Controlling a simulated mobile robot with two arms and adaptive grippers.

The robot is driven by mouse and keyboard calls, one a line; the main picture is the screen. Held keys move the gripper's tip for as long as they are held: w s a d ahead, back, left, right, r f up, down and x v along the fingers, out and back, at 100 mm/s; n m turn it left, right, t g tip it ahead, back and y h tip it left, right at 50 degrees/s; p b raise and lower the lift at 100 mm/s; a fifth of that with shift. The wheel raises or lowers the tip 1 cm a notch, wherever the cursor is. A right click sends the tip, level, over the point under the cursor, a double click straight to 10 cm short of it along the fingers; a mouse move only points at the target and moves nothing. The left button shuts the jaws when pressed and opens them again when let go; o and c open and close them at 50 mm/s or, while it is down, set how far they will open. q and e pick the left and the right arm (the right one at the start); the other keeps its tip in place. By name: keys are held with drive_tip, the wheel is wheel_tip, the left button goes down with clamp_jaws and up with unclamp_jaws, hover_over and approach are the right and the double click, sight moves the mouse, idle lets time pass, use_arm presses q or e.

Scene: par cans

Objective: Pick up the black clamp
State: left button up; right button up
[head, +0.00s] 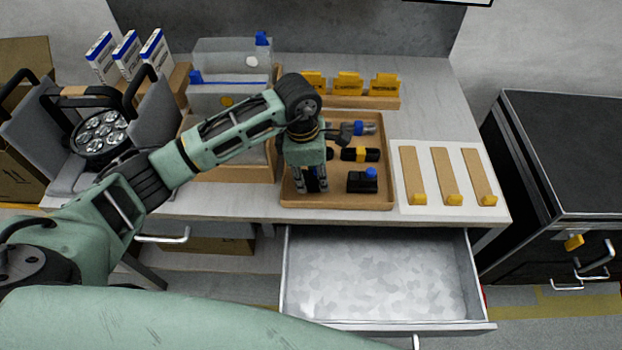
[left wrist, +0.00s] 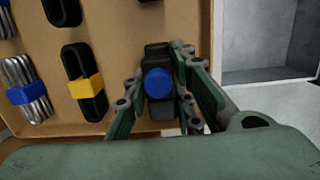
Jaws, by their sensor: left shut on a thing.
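A black clamp with a blue knob (left wrist: 158,84) stands between the fingers of my left gripper in the left wrist view. My left gripper (head: 313,188) is shut on it, pointing down at the front left of the wooden tray (head: 340,201). In the head view the fingers largely hide the held clamp, and only dark and blue bits show. A second black clamp with a blue knob (head: 362,182) lies on the tray to the right. I cannot tell whether the held clamp touches the tray. My right gripper is not in view.
Black pieces with yellow bands (head: 361,154) and a blue-banded bundle (head: 364,128) lie farther back on the tray. An open, empty drawer (head: 380,275) juts out below. A white board with wooden strips (head: 445,176) lies right; a lamp (head: 101,133) stands left.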

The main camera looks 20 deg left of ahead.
use_arm(q)
clamp_jaws()
drive_tip(key=shift+r, duration=0.2)
